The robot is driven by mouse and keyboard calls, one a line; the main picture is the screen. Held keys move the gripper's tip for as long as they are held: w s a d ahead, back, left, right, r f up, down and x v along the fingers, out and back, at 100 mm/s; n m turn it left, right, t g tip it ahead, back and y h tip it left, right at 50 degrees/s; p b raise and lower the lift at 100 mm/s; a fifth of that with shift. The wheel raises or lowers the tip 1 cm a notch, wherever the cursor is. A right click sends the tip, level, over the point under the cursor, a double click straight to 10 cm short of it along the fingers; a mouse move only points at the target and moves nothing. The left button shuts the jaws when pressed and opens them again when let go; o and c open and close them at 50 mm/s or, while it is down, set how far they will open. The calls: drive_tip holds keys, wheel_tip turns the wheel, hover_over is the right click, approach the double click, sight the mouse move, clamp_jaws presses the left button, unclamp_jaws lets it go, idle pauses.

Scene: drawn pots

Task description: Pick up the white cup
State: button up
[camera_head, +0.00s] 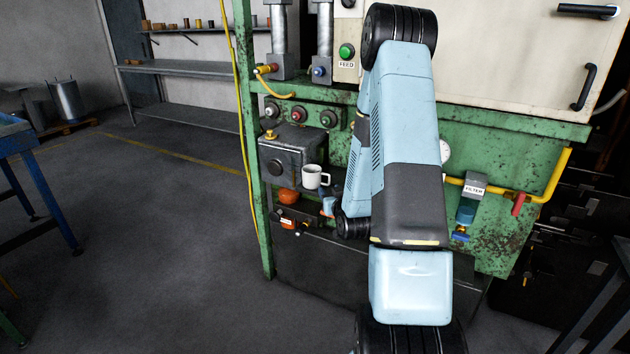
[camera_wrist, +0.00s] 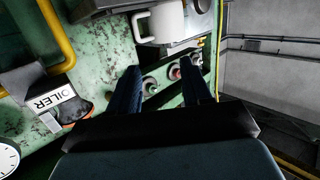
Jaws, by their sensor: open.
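The white cup (camera_head: 312,177) stands upright beside a dark grey box on the green machine in the head view, with its handle to the right. In the wrist view the cup (camera_wrist: 168,22) is at the top edge, partly cut off, with its handle to the left. My gripper (camera_wrist: 160,67) is open and empty in the wrist view, its two dark fingers apart. The cup lies beyond the fingertips, not between them. In the head view my arm hides most of the gripper.
The green machine (camera_head: 535,155) fills the centre and right. The grey box (camera_head: 292,150) stands close by the cup. A yellow pipe (camera_head: 525,195) and a FILTER unit (camera_head: 470,200) are to the right. A yellow hose (camera_head: 237,100) hangs left.

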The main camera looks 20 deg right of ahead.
wheel_tip(320, 180, down, 4)
drive_tip(key=s+d+m+t+h, duration=0.1)
drive_tip(key=s+d, duration=0.1)
approach(329, 180)
drive_tip(key=a+x, duration=0.1)
drive_tip(key=x, duration=0.2)
drive_tip(key=shift+d+x, duration=0.2)
drive_tip(key=shift+x, duration=1.15)
drive_tip(key=shift+d+x, duration=0.2)
drive_tip(key=shift+x, duration=1.1)
drive_tip(key=shift+f, duration=0.1)
clamp_jaws()
